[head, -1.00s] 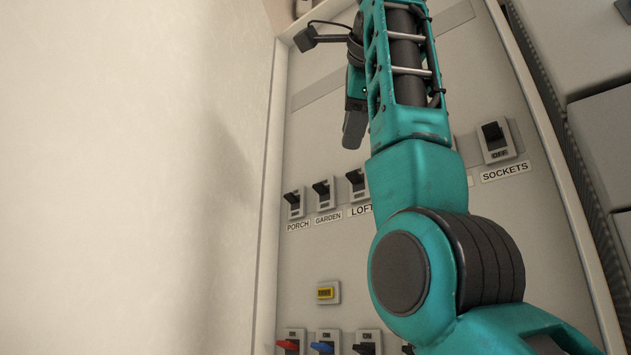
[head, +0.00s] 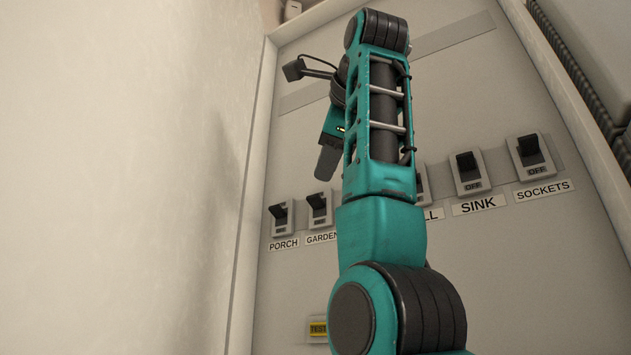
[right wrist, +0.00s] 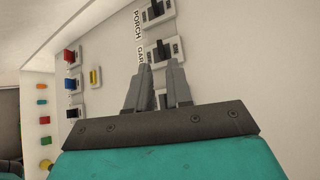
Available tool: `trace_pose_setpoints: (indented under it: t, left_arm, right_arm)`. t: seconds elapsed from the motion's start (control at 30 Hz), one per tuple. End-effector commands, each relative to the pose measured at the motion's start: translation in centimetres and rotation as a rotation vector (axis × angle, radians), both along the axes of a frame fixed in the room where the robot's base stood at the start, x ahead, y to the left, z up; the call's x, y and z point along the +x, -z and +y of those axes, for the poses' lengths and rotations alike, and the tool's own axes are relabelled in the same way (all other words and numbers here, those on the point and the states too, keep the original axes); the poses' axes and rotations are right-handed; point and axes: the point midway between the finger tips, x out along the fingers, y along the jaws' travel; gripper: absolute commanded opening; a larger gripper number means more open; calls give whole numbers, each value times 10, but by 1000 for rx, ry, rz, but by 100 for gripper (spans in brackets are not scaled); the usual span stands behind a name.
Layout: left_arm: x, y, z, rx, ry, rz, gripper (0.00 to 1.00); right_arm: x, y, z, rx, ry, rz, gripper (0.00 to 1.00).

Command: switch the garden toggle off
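The garden toggle (head: 319,207) is a black lever on a pale plate, above its partly covered GARDEN label (head: 322,238) on the grey panel. In the right wrist view, the garden toggle (right wrist: 164,49) lies just beyond the fingertips, with its label partly hidden by a finger. My right gripper (head: 326,170) is just above the garden toggle in the head view, its fingers pointing down. In the right wrist view, the right gripper (right wrist: 160,68) has its two fingers apart with nothing between the tips. I cannot tell whether it touches the toggle. My left gripper is out of view.
The porch toggle (head: 281,216) sits close left of the garden toggle. A yellow test button (head: 318,328) is lower down. A pale wall (head: 120,180) borders the panel's left.

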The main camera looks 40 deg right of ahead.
Motion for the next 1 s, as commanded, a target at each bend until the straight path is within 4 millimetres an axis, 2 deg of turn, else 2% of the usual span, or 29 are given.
trace_pose_setpoints:
  t: [0.2, 0.4, 0.57, 0.87, 1.0]
  left_arm:
    - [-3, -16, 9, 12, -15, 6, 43]
    - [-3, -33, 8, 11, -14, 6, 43]
    - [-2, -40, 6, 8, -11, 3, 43]
    - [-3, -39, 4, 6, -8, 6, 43]
    - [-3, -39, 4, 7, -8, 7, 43]
  right_arm:
    - [33, 6, -18, 0, 3, 1, 20]
    - [50, 11, -26, -1, 1, 0, 20]
    - [56, 16, -29, -1, 1, 1, 20]
    - [57, 18, -29, -1, -1, -1, 20]
    - [57, 18, -29, -1, 0, 0, 10]
